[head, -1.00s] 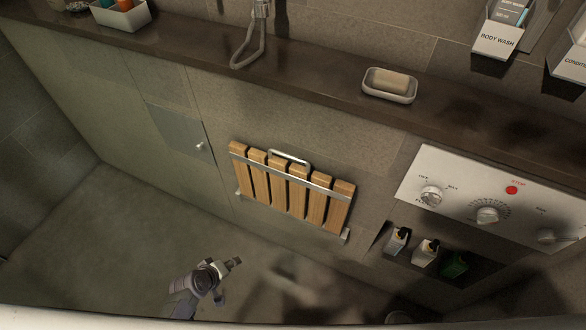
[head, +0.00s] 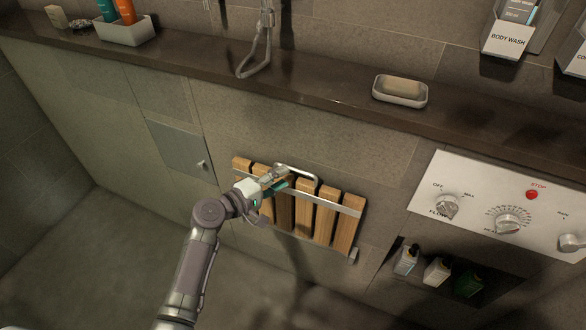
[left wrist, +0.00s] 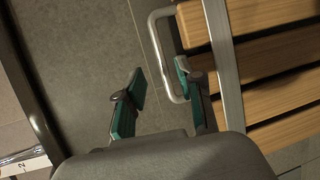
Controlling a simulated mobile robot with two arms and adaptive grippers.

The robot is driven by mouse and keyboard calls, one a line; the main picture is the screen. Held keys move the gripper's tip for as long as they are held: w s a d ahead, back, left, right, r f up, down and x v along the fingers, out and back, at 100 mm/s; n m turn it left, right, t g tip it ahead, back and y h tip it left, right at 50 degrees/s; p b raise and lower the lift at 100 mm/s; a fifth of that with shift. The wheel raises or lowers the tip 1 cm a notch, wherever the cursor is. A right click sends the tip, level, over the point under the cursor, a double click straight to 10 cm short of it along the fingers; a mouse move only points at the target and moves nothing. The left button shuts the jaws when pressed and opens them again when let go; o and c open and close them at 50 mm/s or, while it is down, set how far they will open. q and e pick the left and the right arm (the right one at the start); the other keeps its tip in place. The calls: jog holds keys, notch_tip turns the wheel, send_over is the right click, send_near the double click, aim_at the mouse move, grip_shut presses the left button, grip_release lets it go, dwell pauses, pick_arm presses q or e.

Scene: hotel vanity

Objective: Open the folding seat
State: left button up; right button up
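The folding seat (head: 325,218) is a row of wooden slats with metal rails, folded flat against the wall below the ledge. Its U-shaped metal handle (head: 312,176) sits at the top edge and also shows in the left wrist view (left wrist: 160,50). My left gripper (head: 277,183) is at the left end of the handle. In the left wrist view its two teal-padded fingers (left wrist: 160,82) are apart, one on each side of the handle bar as seen there. I cannot tell whether either touches it. My arm covers part of the left slats. My right gripper is not in view.
A dark ledge (head: 190,65) above holds a soap dish (head: 400,97) and a bottle tray (head: 126,32). A control panel (head: 490,200) and a niche with small bottles (head: 437,270) are at right. The floor (head: 100,255) in front is clear.

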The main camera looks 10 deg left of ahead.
aim_at(295, 170)
pick_arm(q)
jog(key=x, duration=0.5)
grip_shut()
jog(key=shift+w, duration=0.1)
